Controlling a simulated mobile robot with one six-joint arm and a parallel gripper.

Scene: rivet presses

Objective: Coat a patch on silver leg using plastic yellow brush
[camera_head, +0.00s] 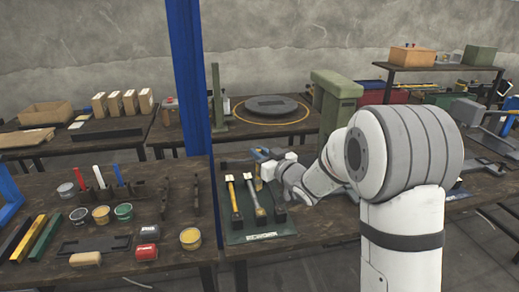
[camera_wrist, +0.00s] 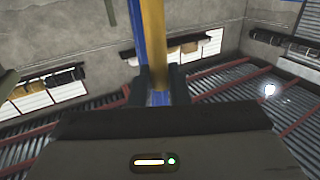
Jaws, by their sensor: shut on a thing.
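My gripper (camera_wrist: 159,86) is shut on a yellow bar-like piece, which looks like the handle of the plastic yellow brush (camera_wrist: 153,35). Its bristles cannot be made out. In the head view my gripper (camera_head: 265,170) is above the green tray (camera_head: 262,236), at the tray's far right part, and a bit of yellow shows below it. I cannot tell whether the brush touches the silver piece. My white arm comes in from the right.
A blue post (camera_head: 190,80) stands behind the left bench, left of the tray. A grey disc (camera_head: 271,105) lies on the back table.

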